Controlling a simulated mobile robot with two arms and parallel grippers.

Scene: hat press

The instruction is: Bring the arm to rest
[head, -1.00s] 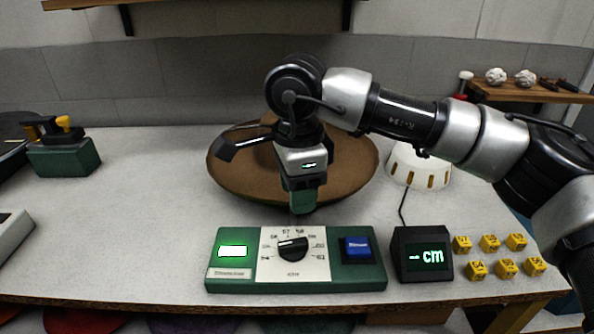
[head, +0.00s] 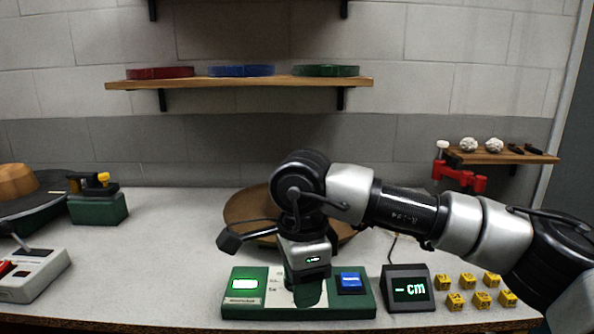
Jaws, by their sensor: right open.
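My right arm comes in from the right, and its gripper (head: 308,290) points down in front of the green control panel (head: 240,311). The gripper hides the panel's dial and much of its scale. The fingers are dark and hard to make out against the panel, but the jaws are open and I see nothing held. I cannot tell the gap between gripper and panel. The panel's green lit window (head: 244,284) and blue button (head: 350,282) show on either side of the gripper. My left gripper is not in view.
A round brown disc (head: 245,208) lies behind the arm. A green block device (head: 98,207) and a grey box (head: 35,275) are at left. A wall shelf (head: 240,83) holds coloured rings.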

